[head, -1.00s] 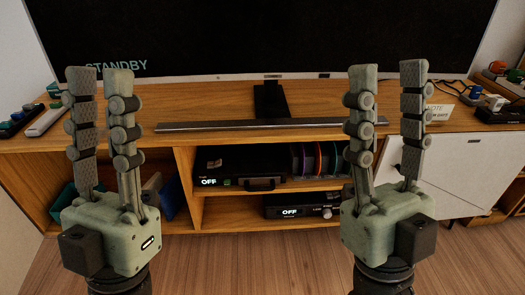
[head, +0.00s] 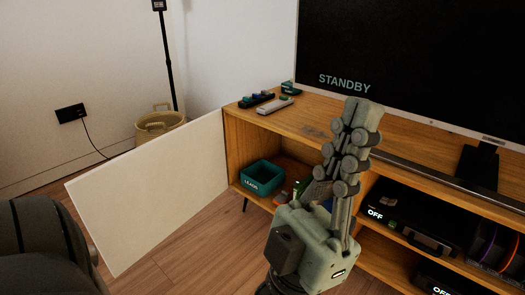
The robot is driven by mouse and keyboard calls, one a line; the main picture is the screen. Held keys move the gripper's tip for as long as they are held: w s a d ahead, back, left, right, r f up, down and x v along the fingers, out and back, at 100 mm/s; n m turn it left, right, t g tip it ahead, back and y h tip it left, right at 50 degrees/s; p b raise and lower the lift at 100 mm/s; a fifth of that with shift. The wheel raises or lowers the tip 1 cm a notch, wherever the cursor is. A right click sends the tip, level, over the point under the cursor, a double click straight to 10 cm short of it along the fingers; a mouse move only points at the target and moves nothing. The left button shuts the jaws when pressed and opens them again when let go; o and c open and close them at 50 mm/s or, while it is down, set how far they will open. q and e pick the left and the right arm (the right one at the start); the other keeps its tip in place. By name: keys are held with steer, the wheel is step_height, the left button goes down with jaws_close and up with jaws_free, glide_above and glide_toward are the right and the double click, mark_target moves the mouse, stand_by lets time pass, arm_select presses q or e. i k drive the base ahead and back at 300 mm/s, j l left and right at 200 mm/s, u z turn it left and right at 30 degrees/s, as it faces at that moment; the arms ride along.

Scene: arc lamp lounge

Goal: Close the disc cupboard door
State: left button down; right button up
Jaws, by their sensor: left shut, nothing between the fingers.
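A white cupboard door (head: 155,195) stands wide open in the head view, swung out to the left from the left end of the wooden media unit. No label shows on its visible face. The open compartment (head: 275,160) behind it is in view, with a teal box (head: 263,178) marked LEADS inside. My left gripper (head: 362,115) is shut and empty, pointing upward in front of the unit. It is to the right of the door, apart from it, and hides part of the compartment. My right gripper is out of view.
The media unit's top (head: 310,122) carries small devices and a large TV (head: 420,70) reading STANDBY. Black players sit on the shelves at right. A wicker basket (head: 160,122) and a lamp pole stand behind the door. Bare floor (head: 190,255) lies before it.

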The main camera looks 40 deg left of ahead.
mark_target(129, 205)
steer(key=k+j+u, duration=0.4)
steer(key=j+u, duration=0.2)
steer(key=k+j+u, duration=0.1)
steer(key=j+u, duration=0.2)
steer(key=j, duration=0.2)
steer(key=k+j+u, duration=0.1)
steer(key=j+u, duration=0.2)
steer(key=j, duration=0.15)
steer(key=i+l, duration=0.15)
steer(key=i, duration=0.35)
steer(key=j+u, duration=0.05)
